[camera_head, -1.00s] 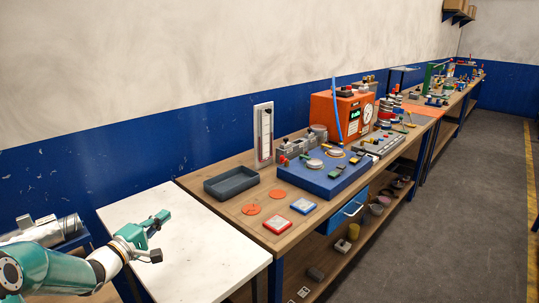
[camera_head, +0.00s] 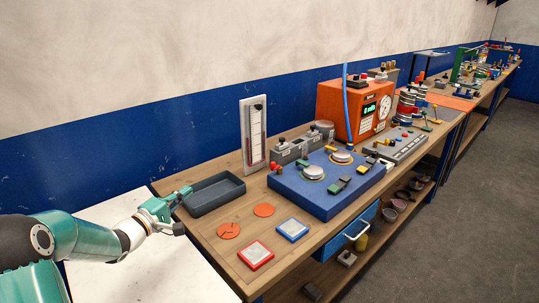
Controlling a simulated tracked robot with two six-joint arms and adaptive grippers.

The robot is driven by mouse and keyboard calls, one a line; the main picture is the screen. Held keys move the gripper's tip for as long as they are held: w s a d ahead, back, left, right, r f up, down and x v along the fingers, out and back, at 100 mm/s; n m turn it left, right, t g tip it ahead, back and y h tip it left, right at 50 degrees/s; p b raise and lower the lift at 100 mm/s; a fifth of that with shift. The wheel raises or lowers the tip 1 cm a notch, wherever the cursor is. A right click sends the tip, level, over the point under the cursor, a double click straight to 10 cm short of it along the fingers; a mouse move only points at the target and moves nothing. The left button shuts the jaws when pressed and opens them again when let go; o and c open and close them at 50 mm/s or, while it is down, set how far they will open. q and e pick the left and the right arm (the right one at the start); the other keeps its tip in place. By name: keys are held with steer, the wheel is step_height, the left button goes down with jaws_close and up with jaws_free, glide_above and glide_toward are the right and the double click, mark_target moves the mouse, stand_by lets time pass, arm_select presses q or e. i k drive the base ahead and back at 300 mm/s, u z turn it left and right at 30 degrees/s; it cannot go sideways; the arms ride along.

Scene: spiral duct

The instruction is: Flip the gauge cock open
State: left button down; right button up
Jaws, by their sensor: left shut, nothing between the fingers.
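My left gripper (camera_head: 181,194) is shut and empty. Its fingertips are at the near left end of the dark grey tray (camera_head: 216,203); I cannot tell if they touch it. I cannot single out the gauge cock at this size. Small levers and knobs stand on the blue platform (camera_head: 300,190), among them green levers (camera_head: 338,186) and a red knob (camera_head: 274,165). An orange box (camera_head: 338,105) with a green display and a round dial (camera_head: 384,107) stands behind the platform. My right gripper is not in view.
A white table (camera_head: 110,270) adjoins the wooden bench (camera_head: 200,232). Orange discs (camera_head: 228,231), a red-framed tile (camera_head: 255,255) and a blue-framed tile (camera_head: 292,229) lie near the front. An upright white panel (camera_head: 254,130) stands at the back. Open floor (camera_head: 460,220) lies to the right.

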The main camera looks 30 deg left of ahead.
mark_target(274, 167)
steer(key=i, duration=1)
steer(key=z, duration=0.1)
